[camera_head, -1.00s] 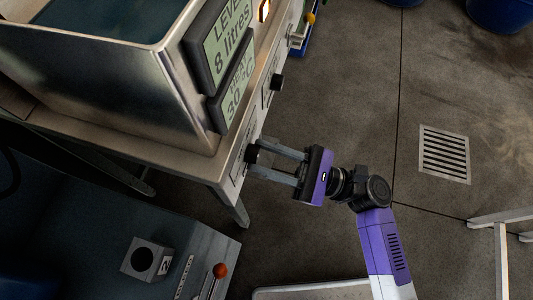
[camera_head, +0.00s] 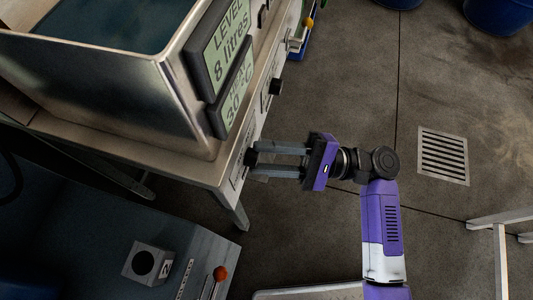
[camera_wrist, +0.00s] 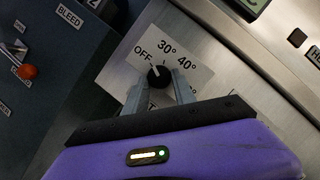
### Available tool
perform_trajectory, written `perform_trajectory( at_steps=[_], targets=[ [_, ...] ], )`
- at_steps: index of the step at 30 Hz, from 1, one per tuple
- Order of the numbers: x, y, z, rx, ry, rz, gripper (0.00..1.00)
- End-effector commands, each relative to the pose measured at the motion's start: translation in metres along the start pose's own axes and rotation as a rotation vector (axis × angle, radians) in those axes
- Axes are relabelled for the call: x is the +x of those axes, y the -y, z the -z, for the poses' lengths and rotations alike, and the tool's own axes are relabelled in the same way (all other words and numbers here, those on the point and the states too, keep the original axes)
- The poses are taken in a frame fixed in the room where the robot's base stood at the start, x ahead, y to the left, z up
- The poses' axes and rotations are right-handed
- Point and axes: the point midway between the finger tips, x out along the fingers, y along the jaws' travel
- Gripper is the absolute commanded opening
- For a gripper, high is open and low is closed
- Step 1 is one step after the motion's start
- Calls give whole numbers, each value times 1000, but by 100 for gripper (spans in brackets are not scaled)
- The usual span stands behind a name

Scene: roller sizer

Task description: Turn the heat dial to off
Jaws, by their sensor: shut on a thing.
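The heat dial is a small black knob on the front panel of the steel tank bench, seen in the head view (camera_head: 250,157) and the wrist view (camera_wrist: 158,75). Its label plate (camera_wrist: 178,58) reads OFF, 30°, 40°, with further marks partly hidden by my gripper. The dial's pale pointer line slants up-left, toward OFF. My gripper (camera_head: 256,159) has its two grey fingers shut on the dial, one on each side; they also show in the wrist view (camera_wrist: 159,88).
The steel tank (camera_head: 100,85) carries displays reading 8 litres and 30 °C. Another black knob (camera_head: 275,86) sits farther along the panel. A dark bench with a red-ball lever (camera_head: 220,273) stands lower left. Floor to the right is open around a drain grate (camera_head: 443,156).

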Motion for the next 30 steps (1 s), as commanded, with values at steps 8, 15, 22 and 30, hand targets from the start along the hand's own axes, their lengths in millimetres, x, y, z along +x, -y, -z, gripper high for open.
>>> perform_trajectory(
  at_steps=[8, 15, 22, 30],
  targets=[
    [-1, 2, 0, -122, -3, -51, 0],
    [-1, 1, 0, -163, -3, -69, 0],
    [-1, 1, 0, -168, -3, -72, 0],
    [-1, 1, 0, -167, -3, -71, 49]
  ],
)
